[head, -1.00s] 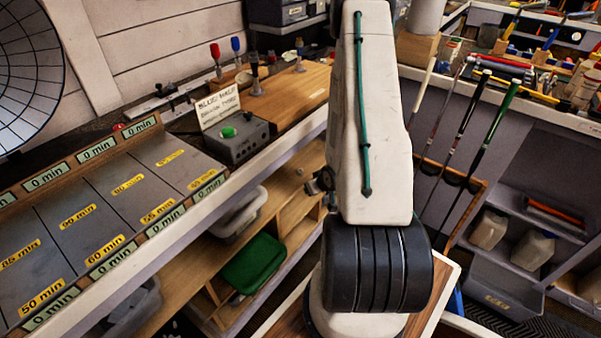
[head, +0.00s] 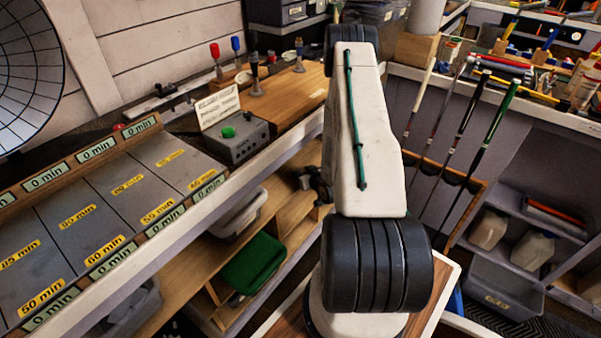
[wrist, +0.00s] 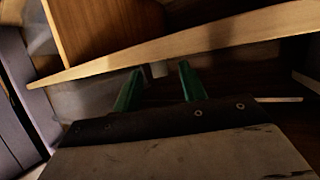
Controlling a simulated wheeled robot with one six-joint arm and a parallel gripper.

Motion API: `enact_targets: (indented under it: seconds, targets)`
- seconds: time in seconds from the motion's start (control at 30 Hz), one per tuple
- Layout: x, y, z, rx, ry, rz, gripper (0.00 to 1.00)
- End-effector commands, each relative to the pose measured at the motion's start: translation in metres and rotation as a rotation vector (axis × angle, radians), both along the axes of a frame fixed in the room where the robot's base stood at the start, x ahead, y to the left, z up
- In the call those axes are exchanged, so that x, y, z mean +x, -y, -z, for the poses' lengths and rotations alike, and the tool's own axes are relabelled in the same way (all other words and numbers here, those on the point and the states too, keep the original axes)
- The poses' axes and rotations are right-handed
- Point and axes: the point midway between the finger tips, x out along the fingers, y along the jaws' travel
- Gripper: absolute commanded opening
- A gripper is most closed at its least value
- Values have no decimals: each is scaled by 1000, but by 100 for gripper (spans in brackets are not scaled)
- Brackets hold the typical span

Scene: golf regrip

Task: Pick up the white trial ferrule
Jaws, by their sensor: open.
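My gripper (wrist: 161,70) shows in the wrist view with its two green fingers apart and nothing held between them. A small pale patch (wrist: 159,69) shows beyond the gap between the fingertips, under a wooden edge. It is too small and dim to tell whether it is the white trial ferrule. I cannot make out the white trial ferrule for certain in the head view. My gripper is out of sight there, and my arm covers the middle of that view.
In the wrist view a wooden board edge (wrist: 200,40) crosses just beyond the fingertips, with dark space below. In the head view a timer-marked bench (head: 90,215) stands left, with a green bin (head: 252,263) on the shelf below. Several clubs (head: 480,135) lean at right.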

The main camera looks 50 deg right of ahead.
Motion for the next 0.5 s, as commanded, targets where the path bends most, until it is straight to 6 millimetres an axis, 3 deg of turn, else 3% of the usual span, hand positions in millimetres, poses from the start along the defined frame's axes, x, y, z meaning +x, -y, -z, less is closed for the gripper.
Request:
enact_targets:
  seconds: [0.3,0.43,0.5]
  targets:
    - [5,2,2,1,-1,1,39]
    - [5,2,2,1,-1,1,3]
    - [5,2,2,1,-1,1,0]
